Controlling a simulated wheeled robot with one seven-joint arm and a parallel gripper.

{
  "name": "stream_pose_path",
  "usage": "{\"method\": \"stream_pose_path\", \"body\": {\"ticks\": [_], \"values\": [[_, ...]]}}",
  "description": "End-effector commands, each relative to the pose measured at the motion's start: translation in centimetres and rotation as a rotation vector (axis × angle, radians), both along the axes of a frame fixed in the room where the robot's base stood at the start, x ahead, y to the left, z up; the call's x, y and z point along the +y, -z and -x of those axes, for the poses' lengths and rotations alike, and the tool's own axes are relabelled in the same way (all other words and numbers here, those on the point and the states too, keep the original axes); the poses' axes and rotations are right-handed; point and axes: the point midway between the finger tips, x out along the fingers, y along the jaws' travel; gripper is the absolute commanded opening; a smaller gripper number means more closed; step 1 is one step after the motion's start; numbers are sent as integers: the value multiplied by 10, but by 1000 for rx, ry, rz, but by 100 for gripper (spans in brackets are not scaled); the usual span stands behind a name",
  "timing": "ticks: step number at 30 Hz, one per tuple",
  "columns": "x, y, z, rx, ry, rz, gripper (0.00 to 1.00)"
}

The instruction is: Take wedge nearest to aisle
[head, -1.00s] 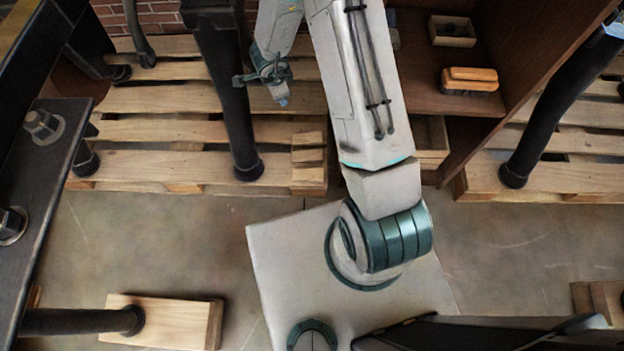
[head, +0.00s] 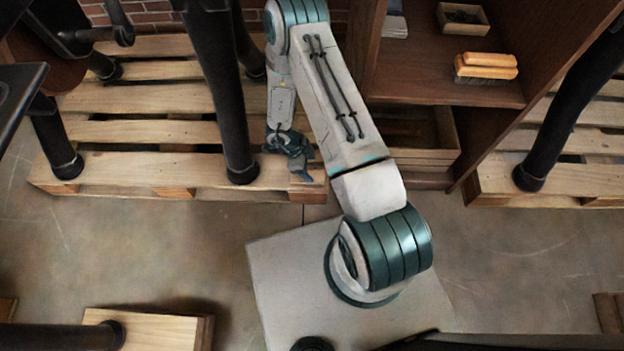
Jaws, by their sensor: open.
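My gripper (head: 303,170) is open and points down at the front right corner of the left wooden pallet (head: 140,160). It is low over the small wooden wedges (head: 318,177) at that corner and covers most of them. Only a little pale wood shows beside the fingers. I cannot tell whether the fingers touch a wedge or stand around one. No wedge is seen held.
A black press leg (head: 215,90) stands on the pallet left of my gripper. A brown shelf unit (head: 420,75) with a wooden-backed brush (head: 485,66) is to the right. The concrete floor (head: 140,240) between is clear.

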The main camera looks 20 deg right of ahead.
Motion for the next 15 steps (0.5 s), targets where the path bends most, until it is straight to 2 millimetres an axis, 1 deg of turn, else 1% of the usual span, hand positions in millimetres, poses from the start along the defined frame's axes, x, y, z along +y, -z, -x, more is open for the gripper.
{"method": "stream_pose_path", "body": {"ticks": [1,8,15], "values": [[-1,6,1,0,-1,-1,69],[-5,15,2,-1,-1,0,69],[-15,45,9,0,-2,0,69]]}}
